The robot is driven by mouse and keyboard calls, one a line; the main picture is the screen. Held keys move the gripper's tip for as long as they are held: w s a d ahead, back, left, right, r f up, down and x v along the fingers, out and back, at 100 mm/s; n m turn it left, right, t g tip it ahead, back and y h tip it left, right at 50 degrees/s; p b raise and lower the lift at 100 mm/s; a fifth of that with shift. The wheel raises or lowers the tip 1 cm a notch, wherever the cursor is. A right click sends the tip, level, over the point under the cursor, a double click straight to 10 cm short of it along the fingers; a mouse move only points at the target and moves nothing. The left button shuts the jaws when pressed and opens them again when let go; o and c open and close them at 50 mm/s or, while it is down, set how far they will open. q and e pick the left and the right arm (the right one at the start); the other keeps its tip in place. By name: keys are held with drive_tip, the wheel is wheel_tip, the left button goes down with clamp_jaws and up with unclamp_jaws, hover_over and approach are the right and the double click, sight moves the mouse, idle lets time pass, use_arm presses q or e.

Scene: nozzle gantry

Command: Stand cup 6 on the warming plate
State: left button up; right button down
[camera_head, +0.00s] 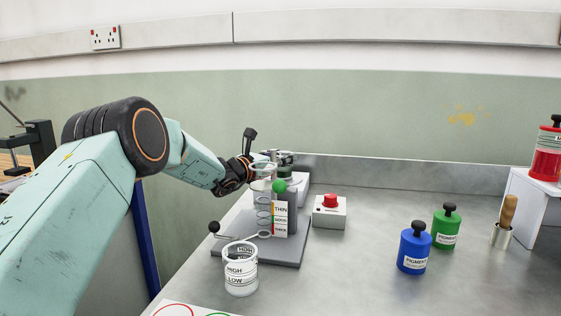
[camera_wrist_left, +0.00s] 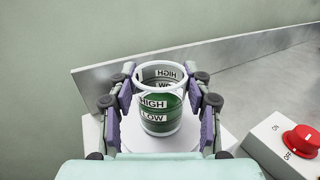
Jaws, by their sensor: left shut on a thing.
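My left gripper (camera_head: 272,162) is shut on a clear cup (camera_wrist_left: 161,113) with a white rim and HIGH and LOW marks. The cup holds green liquid and looks upright between the purple finger pads in the left wrist view. Its number cannot be read. Below it is a round white plate (camera_wrist_left: 182,146), which looks like the warming plate; I cannot tell whether the cup touches it. My right gripper is not in view.
Another HIGH/LOW cup (camera_head: 240,272) stands in front. A red-knob switch box (camera_head: 328,218) sits right of the gantry. Blue (camera_head: 413,250) and green (camera_head: 445,228) pigment bottles stand farther right, with clear bench between.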

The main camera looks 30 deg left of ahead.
use_arm(q)
drive_tip(key=shift+w+f, duration=0.15)
drive_tip(key=shift+w, duration=0.05)
drive_tip(key=shift+s, duration=0.15)
drive_tip(key=o, duration=1.2)
drive_tip(key=shift+f, duration=0.1)
drive_tip(key=shift+c, duration=0.2)
drive_tip(key=shift+r, duration=0.25)
drive_tip(key=p+v, duration=0.2)
drive_tip(key=v, duration=0.9)
drive_tip(key=shift+s, duration=0.4)
drive_tip(key=shift+a+f, duration=0.1)
drive_tip(key=shift+a, duration=0.05)
